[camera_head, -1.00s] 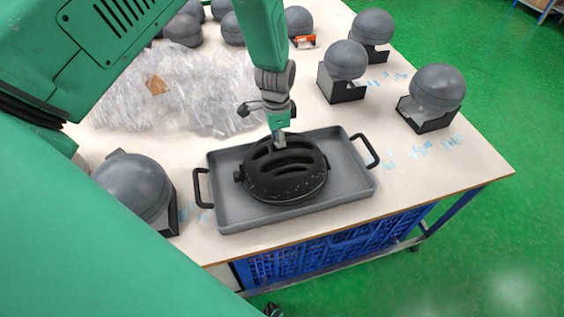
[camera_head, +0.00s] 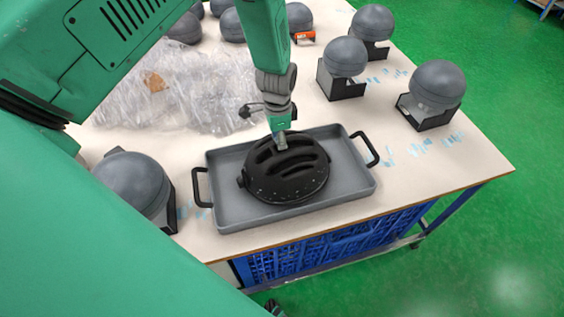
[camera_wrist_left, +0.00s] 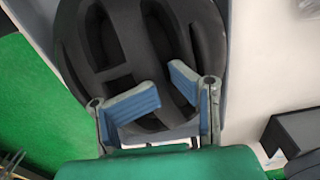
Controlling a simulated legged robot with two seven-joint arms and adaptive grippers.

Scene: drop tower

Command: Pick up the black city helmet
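The black city helmet (camera_head: 287,172) sits in a grey tray (camera_head: 232,209) with two dark handles, near the table's front edge. It is slotted and tilted, its far side a little raised. My left gripper (camera_head: 280,141) comes down from above onto the helmet's far rim. In the left wrist view, the helmet (camera_wrist_left: 105,40) fills the middle. The left gripper's blue-padded fingers (camera_wrist_left: 164,82) are bent inward over the helmet's ribs and appear closed on its edge; the exact contact is partly hidden. My right gripper is not in view.
A grey dome on a black stand (camera_head: 137,187) is left of the tray. Similar domes (camera_head: 437,86) stand at the right and back. Crumpled clear plastic (camera_head: 190,88) lies behind the tray. Bare tabletop (camera_head: 420,165) is to its right. A blue crate (camera_head: 330,243) is under the table.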

